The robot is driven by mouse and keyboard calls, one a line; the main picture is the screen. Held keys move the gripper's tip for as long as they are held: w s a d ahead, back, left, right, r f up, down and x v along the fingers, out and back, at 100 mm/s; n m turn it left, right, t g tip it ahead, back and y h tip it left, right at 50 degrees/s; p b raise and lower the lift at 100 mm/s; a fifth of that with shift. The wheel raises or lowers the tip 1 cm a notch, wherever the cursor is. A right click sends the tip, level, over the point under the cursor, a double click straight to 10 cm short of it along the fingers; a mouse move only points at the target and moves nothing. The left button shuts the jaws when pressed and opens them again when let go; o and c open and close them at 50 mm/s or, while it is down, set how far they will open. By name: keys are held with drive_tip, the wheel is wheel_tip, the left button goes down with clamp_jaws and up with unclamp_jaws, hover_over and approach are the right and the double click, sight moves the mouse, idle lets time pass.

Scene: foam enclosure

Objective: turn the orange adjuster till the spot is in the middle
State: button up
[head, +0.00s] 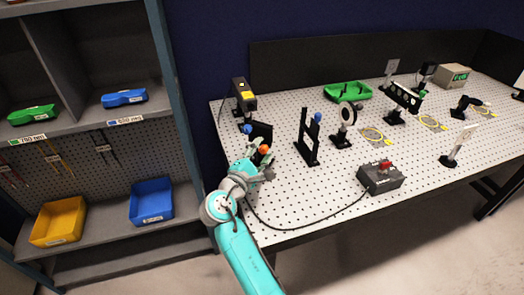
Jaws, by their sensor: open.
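The orange adjuster (264,149) is a small round knob at the near left of the perforated bench, in front of a dark upright plate (261,130). My gripper (264,161) is open and right beside the adjuster, just below it in the picture. I cannot tell whether the fingers touch it. A blue knob (248,129) sits on the same mount, a little up and left. I see no light spot on either.
The perforated bench (330,185) carries a black-and-yellow box (243,93), black frame mount (307,140), ring mount (344,122), green tray (347,91) and control box with red button (381,178). A cable crosses the front. Shelves with bins (152,200) stand left.

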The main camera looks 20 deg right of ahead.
drive_tip(key=shift+w+d, duration=0.15)
drive_tip(key=shift+d, duration=0.05)
clamp_jaws()
drive_tip(key=shift+m, duration=0.4)
drive_tip(key=m, duration=1.1)
drive_tip(key=shift+m, duration=0.4)
idle(0.5)
